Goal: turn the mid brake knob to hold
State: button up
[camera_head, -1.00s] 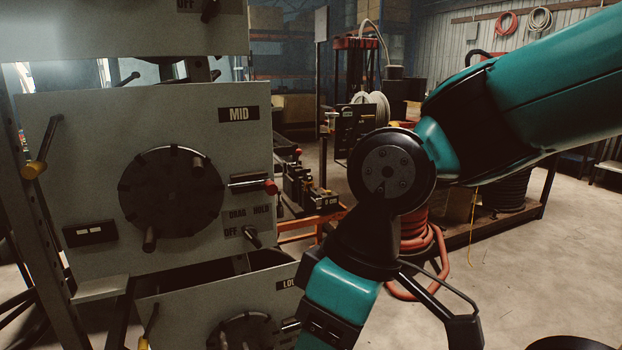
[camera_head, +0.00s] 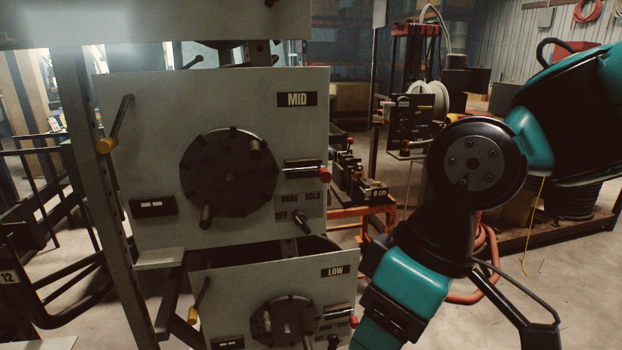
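The MID panel (camera_head: 140,110) is a grey plate with a black MID label (camera_head: 297,99) near its upper right. The mid brake knob (camera_head: 301,223) is a small dark knob at the panel's lower right, beside a plate lettered OFF, DRAG and HOLD (camera_head: 301,197). Its stub shows slanting down and right; I cannot tell which setting it marks. A large black handwheel (camera_head: 228,172) sits left of it. My arm comes in from the right and bends down past the panel's right side, apart from the knob. No fingertips of my gripper show.
A red-tipped lever (camera_head: 322,174) projects above the knob. A yellow-tipped lever (camera_head: 107,144) stands at the panel's left edge. The LOW panel (camera_head: 222,283) is below with its own handwheel (camera_head: 286,320). An orange frame (camera_head: 365,211) stands behind, right of the panels.

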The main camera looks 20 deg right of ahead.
aim_at(301, 218)
jog(key=k, duration=0.5)
jog(key=u, duration=1.9)
jog(key=i, duration=1.25)
jog(key=z, duration=1.55)
